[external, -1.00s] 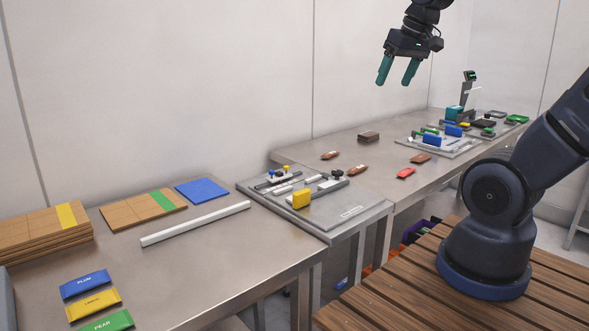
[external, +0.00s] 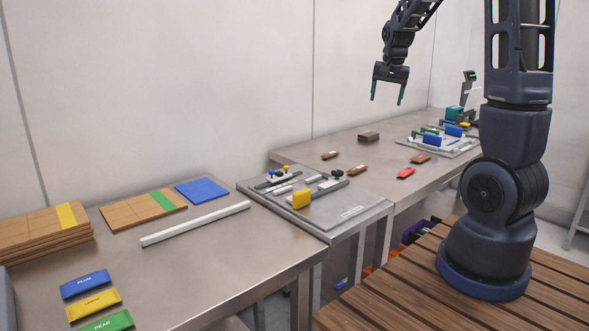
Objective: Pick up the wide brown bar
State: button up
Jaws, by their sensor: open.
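Several small bars lie on the far metal table. A wide brown bar (external: 368,137), dark and block-like, lies near the back edge by the wall. Smaller brown bars lie nearer: one at the left (external: 330,155), one in front (external: 357,169) and one at the right (external: 420,158). A red bar (external: 405,173) lies near the front edge. My gripper (external: 387,99) is open and empty, pointing down. In the picture it hangs above and slightly right of the wide brown bar, clear of the table; its exact depth is unclear.
A grey board (external: 440,149) with blue and green parts stands right of the bars. A grey fixture plate (external: 345,211) with a yellow block stands left of them. The near table holds a white rod (external: 197,223), wooden boards and coloured packets. The table around the bars is mostly clear.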

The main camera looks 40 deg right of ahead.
jog(key=w+d+f+m+g+h, duration=0.1)
jog(key=d+f+m, duration=0.1)
jog(key=d+f, duration=0.4)
jog(key=w+d+f+m+h, duration=0.1)
jog(key=d+f+m, duration=0.15)
jog(key=d, duration=0.55)
jog(key=m+g, duration=0.2)
send_near(442, 155)
jog(key=shift+h, duration=0.3)
jog(key=x, duration=0.8)
jog(key=shift+s+a+f, duration=0.1)
jog(key=shift+s+a, duration=0.05)
jog(key=shift+a, duration=0.1)
jog(key=shift+c, duration=0.4)
jog(key=c, duration=1)
